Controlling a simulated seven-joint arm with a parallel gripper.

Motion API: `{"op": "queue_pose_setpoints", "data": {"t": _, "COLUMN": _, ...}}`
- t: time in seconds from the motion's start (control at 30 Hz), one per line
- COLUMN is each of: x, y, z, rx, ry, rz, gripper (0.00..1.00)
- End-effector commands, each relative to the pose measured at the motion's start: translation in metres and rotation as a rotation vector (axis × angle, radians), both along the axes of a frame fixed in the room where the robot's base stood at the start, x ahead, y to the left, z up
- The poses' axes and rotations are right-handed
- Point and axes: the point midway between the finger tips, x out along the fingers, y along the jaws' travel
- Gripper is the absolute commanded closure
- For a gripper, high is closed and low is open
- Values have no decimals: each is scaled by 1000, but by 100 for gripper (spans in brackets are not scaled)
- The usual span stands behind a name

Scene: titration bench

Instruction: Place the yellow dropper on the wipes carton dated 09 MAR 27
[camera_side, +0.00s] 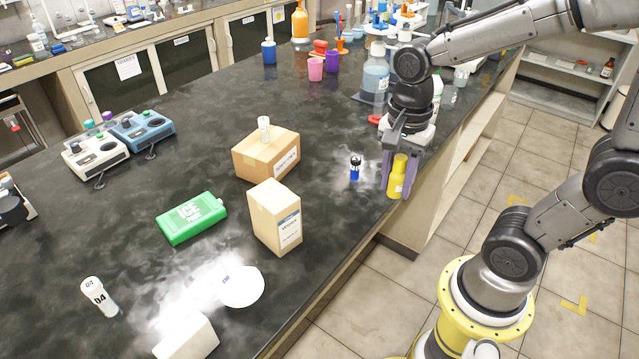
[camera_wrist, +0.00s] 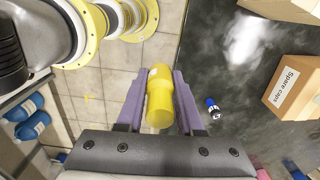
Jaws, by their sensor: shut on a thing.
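The yellow dropper (camera_side: 397,177) is a small yellow bottle, held roughly upright between the purple fingers of my gripper (camera_side: 396,172). In the wrist view the dropper (camera_wrist: 160,97) sits between both fingers of my gripper (camera_wrist: 160,85), which is shut on it. It is at the bench's right edge, seemingly above the surface. A tall tan carton (camera_side: 275,217) with a label that appears to read "Wipes" stands left of and nearer the camera than my gripper. Its date is too small to read. Its visible top is bare.
A wider carton (camera_side: 265,155), labelled "Spare caps" in the wrist view (camera_wrist: 293,92), stands behind it with a white cylinder (camera_side: 264,126) on top. A green ice pack (camera_side: 191,217) and white disc (camera_side: 241,287) lie nearby.

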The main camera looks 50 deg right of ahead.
Motion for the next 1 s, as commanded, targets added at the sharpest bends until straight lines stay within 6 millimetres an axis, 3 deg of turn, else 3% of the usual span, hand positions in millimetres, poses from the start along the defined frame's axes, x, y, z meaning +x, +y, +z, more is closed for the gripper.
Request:
{"op": "queue_pose_setpoints", "data": {"t": 0.1, "x": -5, "y": 0, "z": 6, "rx": 0, "ry": -4, "rz": -64, "gripper": 100}}
{"op": "queue_pose_setpoints", "data": {"t": 0.27, "x": 13, "y": 13, "z": 47, "rx": 0, "ry": -7, "rz": -164, "gripper": 100}}
{"op": "queue_pose_setpoints", "data": {"t": 0.5, "x": 39, "y": 59, "z": 112, "rx": 1, "ry": -3, "rz": -154, "gripper": 100}}
{"op": "queue_pose_setpoints", "data": {"t": 0.6, "x": 46, "y": 77, "z": 126, "rx": 0, "ry": -1, "rz": -105, "gripper": 100}}
{"op": "queue_pose_setpoints", "data": {"t": 0.83, "x": 56, "y": 95, "z": 124, "rx": -1, "ry": 3, "rz": -50, "gripper": 100}}
{"op": "queue_pose_setpoints", "data": {"t": 1.0, "x": 88, "y": 105, "z": 107, "rx": -1, "ry": 5, "rz": -50, "gripper": 100}}
